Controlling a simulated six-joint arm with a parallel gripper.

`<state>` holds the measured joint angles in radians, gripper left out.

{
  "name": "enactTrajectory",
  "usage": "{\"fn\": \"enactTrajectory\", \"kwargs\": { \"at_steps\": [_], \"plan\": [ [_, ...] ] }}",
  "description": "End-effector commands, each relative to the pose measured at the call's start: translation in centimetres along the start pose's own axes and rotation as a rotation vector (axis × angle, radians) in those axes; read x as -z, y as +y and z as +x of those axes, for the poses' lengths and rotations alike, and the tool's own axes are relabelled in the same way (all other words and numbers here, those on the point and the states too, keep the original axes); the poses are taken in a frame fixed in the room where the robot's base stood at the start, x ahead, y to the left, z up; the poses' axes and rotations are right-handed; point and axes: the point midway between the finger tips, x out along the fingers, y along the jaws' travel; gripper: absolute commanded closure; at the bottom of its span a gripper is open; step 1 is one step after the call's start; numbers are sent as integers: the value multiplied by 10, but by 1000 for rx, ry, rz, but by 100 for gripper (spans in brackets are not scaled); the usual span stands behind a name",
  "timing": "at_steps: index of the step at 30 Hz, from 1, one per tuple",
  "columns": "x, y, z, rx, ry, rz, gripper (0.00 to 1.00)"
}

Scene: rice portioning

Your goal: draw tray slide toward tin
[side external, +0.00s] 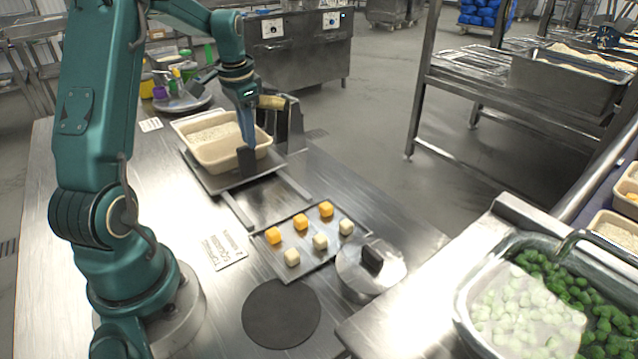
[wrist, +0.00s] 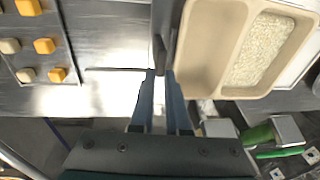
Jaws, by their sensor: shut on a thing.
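The tray slide (side external: 216,186) is a flat metal plate on two rails, and it bears a beige compartment tray (side external: 218,166) with white rice in one compartment. The beige tray also shows at the upper right of the wrist view (wrist: 196,88). My gripper (side external: 248,148) points down at the slide's near right side and is shut on its upright black handle (side external: 246,163). In the wrist view my gripper's fingertips (wrist: 159,74) close on the dark handle beside the tray. The round metal tin (side external: 360,281) with a black-knobbed lid stands at the front right, apart from the slide.
A shallow metal tray (side external: 272,262) with orange and pale cubes lies between the rails and the tin. A dark round mat (side external: 281,313) lies in front. A metal upright fixture (side external: 294,128) stands behind my gripper. A printed card (side external: 223,250) lies at left.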

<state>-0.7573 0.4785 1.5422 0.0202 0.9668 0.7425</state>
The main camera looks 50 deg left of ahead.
Motion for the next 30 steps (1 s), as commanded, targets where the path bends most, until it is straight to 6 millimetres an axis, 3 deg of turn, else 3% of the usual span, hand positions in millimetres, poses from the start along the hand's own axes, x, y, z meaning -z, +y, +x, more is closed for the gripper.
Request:
{"fn": "enactTrajectory", "kwargs": {
  "at_steps": [1,25,26,27,30],
  "plan": [
    [-13,28,60,-125,-102,5,100],
    [-14,28,60,-125,-102,10,100],
    [-14,28,60,-125,-102,11,82],
    [-13,28,60,-126,-101,10,72],
    [-14,28,59,-126,-104,9,72]
  ]
}}
